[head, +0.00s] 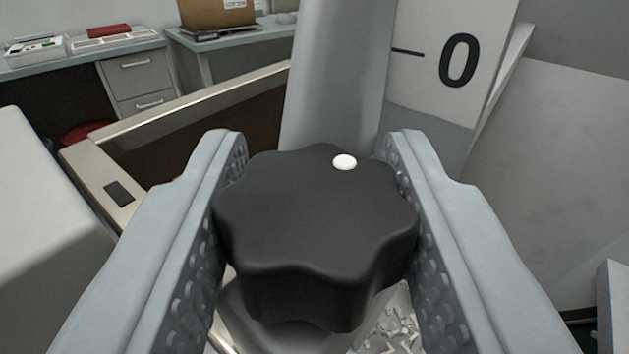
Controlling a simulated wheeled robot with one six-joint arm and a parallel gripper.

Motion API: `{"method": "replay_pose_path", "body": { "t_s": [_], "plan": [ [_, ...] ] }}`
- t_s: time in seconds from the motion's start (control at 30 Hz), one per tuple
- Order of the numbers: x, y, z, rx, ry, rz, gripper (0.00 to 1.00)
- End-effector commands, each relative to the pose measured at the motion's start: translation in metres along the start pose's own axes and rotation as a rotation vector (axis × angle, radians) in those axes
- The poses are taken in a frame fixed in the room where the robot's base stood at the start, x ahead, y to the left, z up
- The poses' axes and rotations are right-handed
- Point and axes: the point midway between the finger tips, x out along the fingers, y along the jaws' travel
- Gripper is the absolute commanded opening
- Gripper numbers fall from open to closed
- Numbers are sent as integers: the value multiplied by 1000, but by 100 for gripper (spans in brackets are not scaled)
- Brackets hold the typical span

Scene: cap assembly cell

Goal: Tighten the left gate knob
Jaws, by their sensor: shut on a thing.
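The black lobed knob (305,225) fills the middle of the head view. A white dot (344,162) sits on its top face near the far edge, right of centre. My gripper (315,165) has one grey finger on each side of the knob, and it is shut on the knob. The textured inner pads face the knob's lobes. Behind the knob stands a grey post (335,75). A white plate (440,65) to its right bears a black "0" and a short black line. The knob's underside and its shaft are mostly hidden.
A metal-rimmed frame (190,100) with a dark inside lies behind on the left. Small white pieces (392,330) lie below the knob. Desks (138,75) with a cardboard box (217,16) stand at the back left. Pale panels (560,150) close off the right.

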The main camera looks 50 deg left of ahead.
Motion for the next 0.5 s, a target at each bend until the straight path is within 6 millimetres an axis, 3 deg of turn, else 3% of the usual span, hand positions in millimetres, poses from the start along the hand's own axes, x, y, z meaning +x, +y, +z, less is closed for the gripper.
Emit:
{"method": "replay_pose_path", "body": {
  "t_s": [0.5],
  "plan": [
    [1, 0, -2, -2, 4, 341, 15]
  ]
}}
